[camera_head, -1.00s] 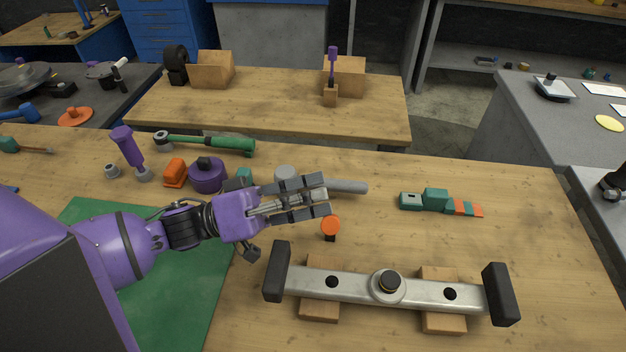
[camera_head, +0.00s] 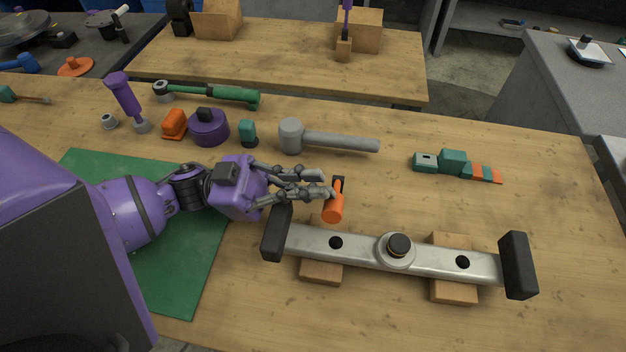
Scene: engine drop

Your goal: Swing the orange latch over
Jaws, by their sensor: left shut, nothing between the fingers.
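My right gripper does not show.
The grey beam (camera_head: 440,262) with black end blocks rests on wooden blocks right in front of the latch. A grey mallet (camera_head: 335,141) lies behind it. A green mat (camera_head: 165,282) lies at left. A teal and orange tool (camera_head: 453,161) lies at right, with bare table around it.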

